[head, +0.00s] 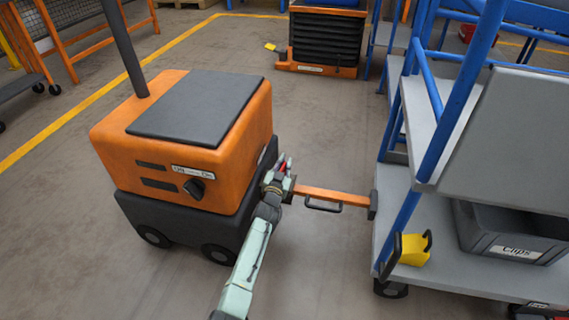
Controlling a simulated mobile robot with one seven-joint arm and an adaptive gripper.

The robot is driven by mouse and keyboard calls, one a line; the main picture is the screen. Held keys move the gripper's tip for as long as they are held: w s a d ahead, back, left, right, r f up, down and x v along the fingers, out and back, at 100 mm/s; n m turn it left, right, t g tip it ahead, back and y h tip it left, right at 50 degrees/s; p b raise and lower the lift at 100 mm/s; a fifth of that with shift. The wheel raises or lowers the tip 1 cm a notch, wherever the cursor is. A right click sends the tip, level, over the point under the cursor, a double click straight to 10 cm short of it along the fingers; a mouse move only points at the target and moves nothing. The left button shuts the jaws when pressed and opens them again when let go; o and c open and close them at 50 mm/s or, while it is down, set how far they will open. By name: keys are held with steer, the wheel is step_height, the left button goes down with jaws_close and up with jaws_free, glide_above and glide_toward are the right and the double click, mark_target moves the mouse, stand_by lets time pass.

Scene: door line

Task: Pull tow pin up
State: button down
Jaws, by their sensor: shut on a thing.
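An orange tug (180,140) with a dark top panel and a black knob stands at the left. An orange tow bar (335,196) with a black handle runs from the tug's rear side to a blue-and-grey shelf cart (398,255) on the right. My gripper (281,168) is at the tug end of the bar, close to the tug's side. It is shut on the tow pin, of which only a small red part (281,161) shows between the fingers. The rest of the pin and its hole are hidden by my gripper and wrist.
The cart's lower deck carries a grey bin (510,235) labelled Clips and a yellow block (411,250) with a black handle. A black-and-orange unit (325,40) stands at the back. An orange-framed rack is at the upper left. The floor between tug and back unit is clear.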

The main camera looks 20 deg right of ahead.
steer(key=shift+w+a+r, duration=0.15)
step_height(320, 180, up, 8)
steer(key=p, duration=0.7)
steer(key=shift+a+f, duration=0.1)
steer(key=shift+f, duration=0.25)
steer(key=c, duration=1.7)
jaws_free()
steer(key=shift+f, duration=0.1)
steer(key=shift+o, duration=0.2)
steer(key=shift+d+r, duration=0.2)
steer(key=shift+r, duration=0.3)
step_height(320, 180, up, 9)
